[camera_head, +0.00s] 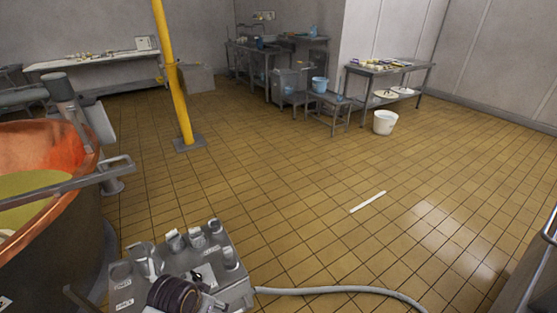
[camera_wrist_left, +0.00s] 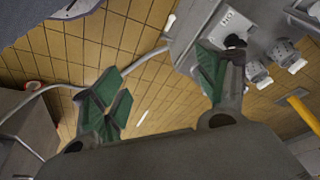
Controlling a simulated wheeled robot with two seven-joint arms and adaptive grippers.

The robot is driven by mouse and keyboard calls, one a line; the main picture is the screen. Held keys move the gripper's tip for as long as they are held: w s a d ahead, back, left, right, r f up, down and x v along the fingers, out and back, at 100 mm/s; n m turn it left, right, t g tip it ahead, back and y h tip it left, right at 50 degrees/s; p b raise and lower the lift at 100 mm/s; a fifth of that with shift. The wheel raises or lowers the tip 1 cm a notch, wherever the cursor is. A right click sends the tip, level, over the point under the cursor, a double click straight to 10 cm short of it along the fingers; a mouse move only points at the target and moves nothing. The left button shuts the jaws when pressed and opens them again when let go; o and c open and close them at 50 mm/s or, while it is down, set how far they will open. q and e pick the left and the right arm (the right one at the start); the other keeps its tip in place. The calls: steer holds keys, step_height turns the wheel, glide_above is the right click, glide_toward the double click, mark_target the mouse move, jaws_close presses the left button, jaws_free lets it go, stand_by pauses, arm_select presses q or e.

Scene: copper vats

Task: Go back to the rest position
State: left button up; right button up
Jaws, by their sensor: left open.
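My left gripper (camera_wrist_left: 160,75) shows in the left wrist view with its two green-padded fingers spread wide apart. Nothing is between them. Its right finger overlaps the edge of a grey control box (camera_wrist_left: 262,45) in that view; I cannot tell whether they touch. The same box, with several knobs, stands at the bottom left of the head view (camera_head: 205,265). A dark ribbed cylinder in front of it there is cut off by the frame, and I cannot clearly make out the left gripper's fingers in that view. My right gripper is in neither view.
A copper vat (camera_head: 62,225) with yellowish contents stands at the left. A yellow post (camera_head: 173,75) rises behind it. A grey hose (camera_head: 345,290) runs right from the box. A white stick (camera_head: 368,201) lies on open tiled floor. A white bucket (camera_head: 384,123) stands near the tables.

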arm_select(q)
steer(key=shift+s+a+r+n, duration=0.8)
steer(key=shift+s+a+r, duration=0.55)
steer(key=shift+s+r, duration=0.3)
steer(key=s+f+p, duration=0.3)
steer(key=f+p, duration=0.6)
steer(key=f, duration=1.7)
steer(key=s+a+f+g+p, duration=0.1)
steer(key=s+f, duration=0.4)
steer(key=s, duration=0.6)
steer(key=s+a+f+g+y+p, duration=0.1)
steer(key=s+a+f+p, duration=0.2)
steer(key=s+f+p, duration=0.3)
steer(key=s, duration=0.5)
arm_select(e)
steer(key=s+a+r, duration=0.1)
steer(key=a+r, duration=0.2)
steer(key=r, duration=0.4)
steer(key=s+a+r, duration=0.1)
steer(key=a+r, duration=0.2)
steer(key=r, duration=0.5)
steer(key=shift+s+r+y, duration=0.25)
steer(key=shift+r+y, duration=0.05)
steer(key=shift+y, duration=0.1)
steer(key=shift+d, duration=0.35)
